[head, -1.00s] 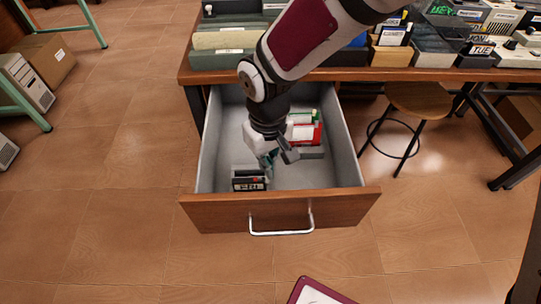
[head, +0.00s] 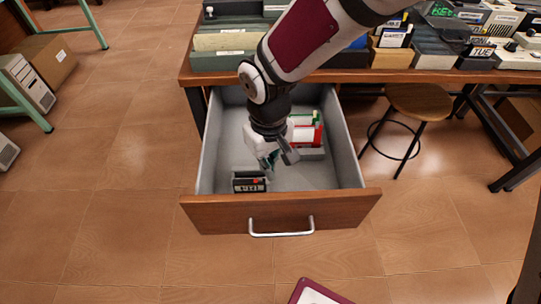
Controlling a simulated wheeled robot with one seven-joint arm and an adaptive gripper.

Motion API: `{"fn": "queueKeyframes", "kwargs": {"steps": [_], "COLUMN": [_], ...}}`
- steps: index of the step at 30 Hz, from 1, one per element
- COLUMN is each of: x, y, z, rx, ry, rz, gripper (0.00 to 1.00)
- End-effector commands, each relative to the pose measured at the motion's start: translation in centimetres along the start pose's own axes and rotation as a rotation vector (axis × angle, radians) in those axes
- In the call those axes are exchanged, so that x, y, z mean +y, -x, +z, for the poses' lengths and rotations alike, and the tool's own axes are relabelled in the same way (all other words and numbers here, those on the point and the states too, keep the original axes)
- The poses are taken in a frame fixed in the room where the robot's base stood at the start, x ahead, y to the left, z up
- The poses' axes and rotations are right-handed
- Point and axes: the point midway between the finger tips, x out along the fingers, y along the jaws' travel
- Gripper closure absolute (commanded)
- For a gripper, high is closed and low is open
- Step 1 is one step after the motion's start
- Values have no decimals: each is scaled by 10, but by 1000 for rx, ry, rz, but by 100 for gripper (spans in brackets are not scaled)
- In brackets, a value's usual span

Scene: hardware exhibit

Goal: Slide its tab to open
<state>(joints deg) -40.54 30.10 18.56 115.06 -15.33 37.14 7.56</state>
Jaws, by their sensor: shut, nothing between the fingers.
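My gripper (head: 279,158) reaches down into an open desk drawer (head: 280,211) with a grey inside and a wooden front. It is shut and appears to hold nothing. No sliding tab can be made out at this size.
The desk (head: 420,75) above the drawer carries many boxes and devices. A round stool (head: 420,100) stands right of the drawer. A cardboard box (head: 48,60) and a computer case (head: 27,83) are at the left.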

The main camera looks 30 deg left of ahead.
Motion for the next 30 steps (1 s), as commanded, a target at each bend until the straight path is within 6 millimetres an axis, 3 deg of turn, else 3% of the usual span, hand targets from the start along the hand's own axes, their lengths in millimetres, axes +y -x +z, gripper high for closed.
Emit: {"fn": "queueKeyframes", "kwargs": {"steps": [30], "x": [10], "y": [0], "z": [2], "rx": [0], "ry": [0], "rz": [0], "gripper": [100]}}
